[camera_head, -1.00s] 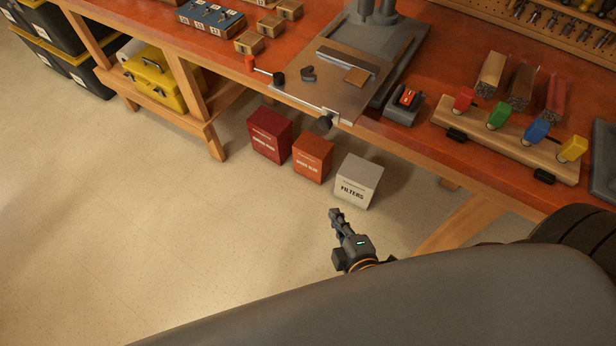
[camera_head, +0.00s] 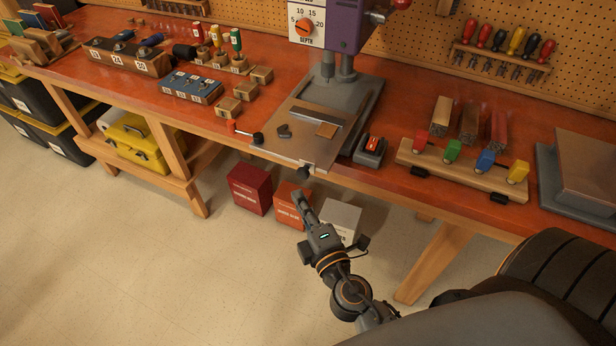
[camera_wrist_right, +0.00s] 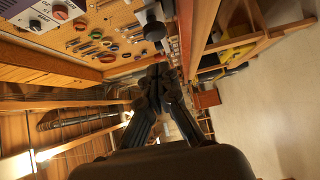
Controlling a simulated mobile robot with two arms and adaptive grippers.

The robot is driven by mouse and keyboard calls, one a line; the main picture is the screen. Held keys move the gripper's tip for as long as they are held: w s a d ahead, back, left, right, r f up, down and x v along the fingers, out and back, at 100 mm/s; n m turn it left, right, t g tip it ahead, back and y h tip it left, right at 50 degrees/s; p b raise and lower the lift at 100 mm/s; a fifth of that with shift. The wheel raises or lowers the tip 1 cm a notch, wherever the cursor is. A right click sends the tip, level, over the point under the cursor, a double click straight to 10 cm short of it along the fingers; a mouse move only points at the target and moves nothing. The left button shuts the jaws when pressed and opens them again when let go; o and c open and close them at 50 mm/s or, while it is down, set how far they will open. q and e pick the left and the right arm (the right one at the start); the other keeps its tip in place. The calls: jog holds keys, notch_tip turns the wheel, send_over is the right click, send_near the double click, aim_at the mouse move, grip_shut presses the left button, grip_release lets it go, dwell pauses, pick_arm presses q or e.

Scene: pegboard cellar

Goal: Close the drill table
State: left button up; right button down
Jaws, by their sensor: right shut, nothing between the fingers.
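The drill press (camera_head: 340,60) stands on the orange-red bench. Its metal drill table (camera_head: 290,146) sticks out past the bench's front edge and bears a dark knob (camera_head: 303,173) at its front. A small wooden block and a dark clamp piece lie on the plate. My right gripper (camera_head: 299,197) is shut and empty, just in front of and below the knob, apart from it in the head view. In the right wrist view the shut fingers (camera_wrist_right: 160,72) point toward the dark knob (camera_wrist_right: 154,30). My left gripper is in neither view.
A red box (camera_head: 250,189), an orange box (camera_head: 293,203) and a pale box (camera_head: 343,217) stand under the bench, partly behind my right gripper. A red-handled lever (camera_head: 243,131) is at the plate's left. Open floor lies left.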

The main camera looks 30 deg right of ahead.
aim_at(326, 139)
jog(key=shift+w+d+p, duration=0.45)
jog(key=shift+w+d, duration=0.8)
jog(key=shift+d, duration=0.3)
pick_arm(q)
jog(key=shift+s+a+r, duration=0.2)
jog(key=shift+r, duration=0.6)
pick_arm(e)
jog(key=shift+f, duration=0.1)
jog(key=w+d, duration=0.2)
jog(key=d, duration=0.1)
jog(key=w+d, duration=0.3)
jog(key=d, duration=0.1)
jog(key=w+d, duration=0.3)
jog(key=d, duration=0.1)
jog(key=shift+w, duration=0.25)
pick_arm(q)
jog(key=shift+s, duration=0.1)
pick_arm(e)
jog(key=shift+a, duration=0.1)
